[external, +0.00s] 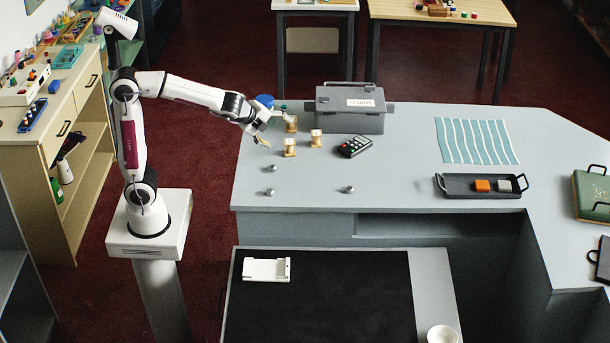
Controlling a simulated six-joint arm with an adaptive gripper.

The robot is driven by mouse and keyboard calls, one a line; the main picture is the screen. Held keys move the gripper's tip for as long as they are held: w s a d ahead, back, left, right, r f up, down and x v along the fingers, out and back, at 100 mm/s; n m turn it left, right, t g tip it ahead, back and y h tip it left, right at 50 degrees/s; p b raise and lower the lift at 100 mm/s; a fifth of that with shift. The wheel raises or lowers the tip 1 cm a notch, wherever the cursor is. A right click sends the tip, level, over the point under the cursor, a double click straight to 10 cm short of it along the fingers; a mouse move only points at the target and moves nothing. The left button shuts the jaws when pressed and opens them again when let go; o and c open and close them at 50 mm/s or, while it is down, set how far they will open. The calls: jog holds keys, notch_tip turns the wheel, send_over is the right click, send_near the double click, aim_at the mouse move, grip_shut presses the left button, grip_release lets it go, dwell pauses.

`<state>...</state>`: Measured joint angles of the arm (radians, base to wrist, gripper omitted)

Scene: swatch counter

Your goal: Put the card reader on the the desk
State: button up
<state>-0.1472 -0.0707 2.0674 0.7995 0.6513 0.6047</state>
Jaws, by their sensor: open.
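The card reader (355,146), a dark handheld device with light, red and green keys, lies at an angle on the grey counter (420,115). A lower desk (430,290) with a black top stands in front of the counter. My gripper (275,129) is open and empty above the counter's left part, to the left of the card reader and apart from it. Small gold-coloured stands are close by and below it, and one is partly behind the fingers.
A grey lidded box (350,110) stands behind the card reader. Small metal knobs (270,191) dot the counter's front left. A black tray (480,187) holds an orange and a grey block. On the desk are a white holder (266,269) and a white cup (442,335); its middle is clear.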

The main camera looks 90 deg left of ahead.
jog(key=w+a+f+m+t+y, duration=0.1)
jog(key=w+a+f+m, duration=0.1)
jog(key=w+a+m, duration=0.35)
jog(key=w+a+f+m+y, duration=0.1)
jog(key=w+a+f+m, duration=0.2)
jog(key=w, duration=0.5)
jog(key=m+t, duration=0.1)
jog(key=m, duration=0.6)
send_near(351, 146)
jog(key=shift+w+a+f, duration=0.15)
jog(key=shift+a+f, duration=0.1)
jog(key=shift+a, duration=0.25)
jog(key=shift+w+a+f, duration=0.1)
jog(key=shift+a+f, duration=0.2)
jog(key=shift+a, duration=0.2)
jog(key=shift+x, duration=1.35)
jog(key=shift+w+f, duration=0.1)
jog(key=shift+d+x, duration=0.2)
jog(key=shift+x, duration=2.25)
jog(key=shift+w, duration=0.2)
jog(key=c, duration=1.6)
jog(key=shift+o, duration=0.2)
